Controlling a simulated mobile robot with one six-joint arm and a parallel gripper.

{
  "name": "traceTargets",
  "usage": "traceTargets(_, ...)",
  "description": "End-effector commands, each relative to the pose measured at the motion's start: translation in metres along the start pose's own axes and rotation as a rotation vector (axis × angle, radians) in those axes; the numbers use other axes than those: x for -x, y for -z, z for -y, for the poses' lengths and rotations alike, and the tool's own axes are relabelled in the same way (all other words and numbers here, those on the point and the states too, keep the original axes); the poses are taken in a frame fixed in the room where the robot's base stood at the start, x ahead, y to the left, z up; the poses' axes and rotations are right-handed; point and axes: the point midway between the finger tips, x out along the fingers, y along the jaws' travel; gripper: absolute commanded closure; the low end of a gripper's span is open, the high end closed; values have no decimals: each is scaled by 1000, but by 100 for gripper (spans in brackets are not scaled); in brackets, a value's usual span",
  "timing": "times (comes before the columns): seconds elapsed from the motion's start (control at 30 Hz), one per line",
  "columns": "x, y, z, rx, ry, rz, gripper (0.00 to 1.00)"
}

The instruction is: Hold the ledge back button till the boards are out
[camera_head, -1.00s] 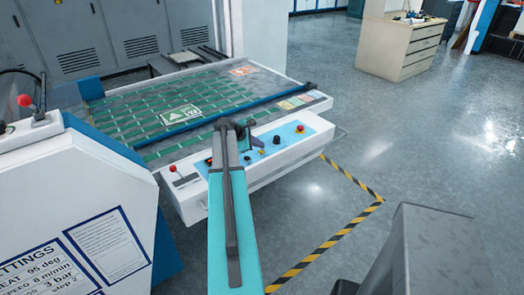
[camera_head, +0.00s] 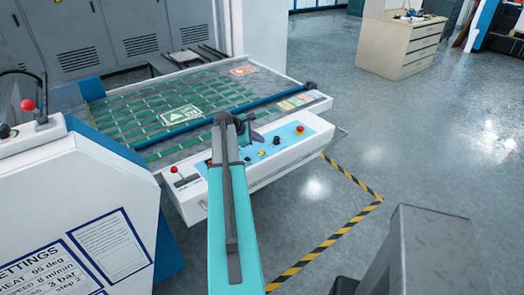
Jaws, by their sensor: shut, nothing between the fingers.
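The control panel (camera_head: 290,146) is a light-blue strip on the front of the white machine bed. It carries a red mushroom button (camera_head: 300,129), a dark knob (camera_head: 276,140) and a yellow button (camera_head: 262,153). I cannot read which control is the ledge back button. My gripper (camera_head: 250,142) is shut and empty over the left-middle of the panel, partly hidden behind my arm. I cannot tell if it touches a button. Several green boards (camera_head: 150,128) lie in rows on the bed. A blue bar (camera_head: 265,101) runs along the bed's near side.
A white machine housing (camera_head: 75,180) with a red-knobbed lever stands at the left. Yellow-black floor tape (camera_head: 325,243) marks the near right side. Open floor reaches to a drawer cabinet (camera_head: 402,45).

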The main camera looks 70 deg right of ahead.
Motion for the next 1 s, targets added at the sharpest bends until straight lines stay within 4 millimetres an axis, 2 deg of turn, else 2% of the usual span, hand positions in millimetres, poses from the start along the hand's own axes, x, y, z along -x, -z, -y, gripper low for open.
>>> traceTargets(0.27, 11, -8, -8, 0, 1, 0, 100)
traceTargets(1.0, 11, -8, -8, 0, 1, 0, 100)
